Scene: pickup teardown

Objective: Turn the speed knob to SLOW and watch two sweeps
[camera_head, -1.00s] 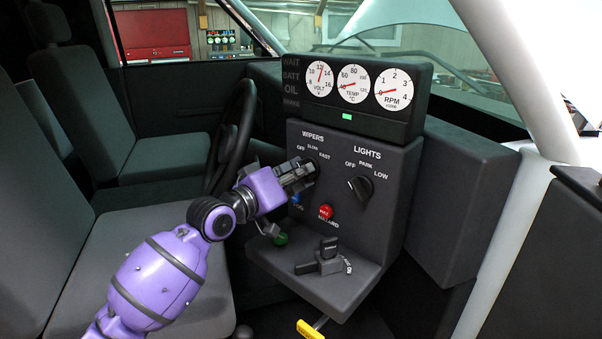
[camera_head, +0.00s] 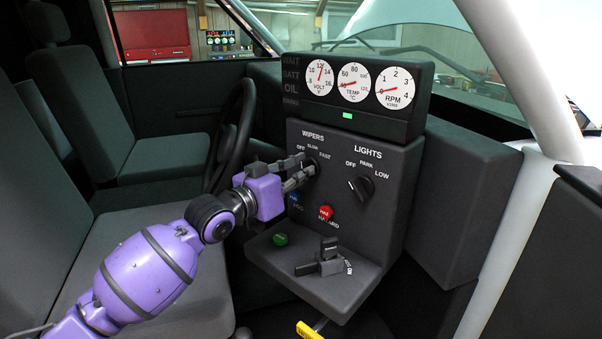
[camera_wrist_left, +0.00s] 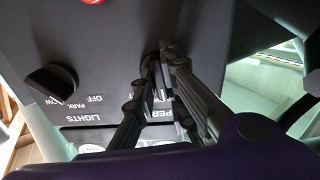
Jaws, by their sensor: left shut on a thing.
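The wipers knob (camera_head: 311,165) is a dark round knob on the grey control panel (camera_head: 378,225), under the WIPERS label with OFF, SLOW and FAST marks around it. My left gripper (camera_head: 306,173) is shut on this knob, its fingers reaching in from the left. In the left wrist view both fingers (camera_wrist_left: 161,62) close around the knob (camera_wrist_left: 152,58), which is mostly hidden between them. Which mark the knob points to cannot be told. My right gripper is not in view.
The lights knob (camera_head: 361,188) is right of the wipers knob. Below are a red hazard button (camera_head: 326,212), a green button (camera_head: 281,239) and a black lever (camera_head: 328,250). Gauges (camera_head: 354,82) sit above. The steering wheel (camera_head: 233,135) is close on the left.

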